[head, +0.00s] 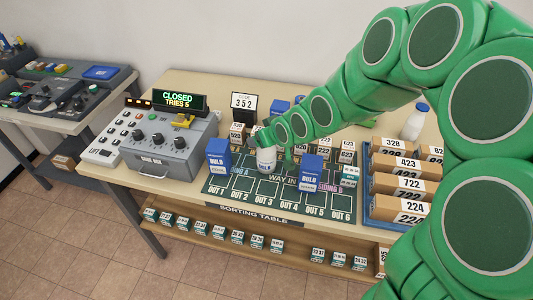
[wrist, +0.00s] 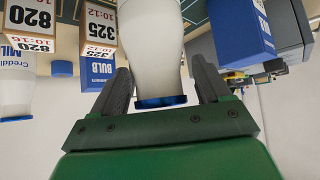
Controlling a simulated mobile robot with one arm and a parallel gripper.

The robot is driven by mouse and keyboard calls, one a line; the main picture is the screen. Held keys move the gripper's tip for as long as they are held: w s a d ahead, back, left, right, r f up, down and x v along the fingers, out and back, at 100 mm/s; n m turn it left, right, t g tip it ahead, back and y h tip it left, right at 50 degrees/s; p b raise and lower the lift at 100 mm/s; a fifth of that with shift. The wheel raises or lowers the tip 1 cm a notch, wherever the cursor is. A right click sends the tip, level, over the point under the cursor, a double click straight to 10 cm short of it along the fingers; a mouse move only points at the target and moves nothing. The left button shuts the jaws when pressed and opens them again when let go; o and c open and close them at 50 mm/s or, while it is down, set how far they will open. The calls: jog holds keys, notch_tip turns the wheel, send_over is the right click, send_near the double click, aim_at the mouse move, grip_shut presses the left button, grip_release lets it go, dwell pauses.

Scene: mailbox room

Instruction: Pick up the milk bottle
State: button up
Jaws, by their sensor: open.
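A white milk bottle (head: 266,161) stands on the dark green sorting mat, near the middle of the table. My gripper (head: 262,143) is at its upper part, and my arm hides some of it. In the wrist view, the gripper (wrist: 165,85) is open, with one finger on each side of the white bottle (wrist: 150,45). The bottle's blue cap (wrist: 160,101) is between the fingers, near the palm. I cannot tell whether either finger touches it. A second white bottle (head: 415,122) with a blue cap stands at the back right.
Blue BULB boxes (head: 218,157) (head: 310,173) stand left and right of the bottle. Numbered small boxes (head: 237,134) stand behind. A blue tray (head: 367,207) of brown parcels is at the right, and a grey control console (head: 168,157) at the left. The mat's front squares look clear.

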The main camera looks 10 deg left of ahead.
jog(key=shift+w+f, duration=0.1)
grip_shut()
dwell(0.4)
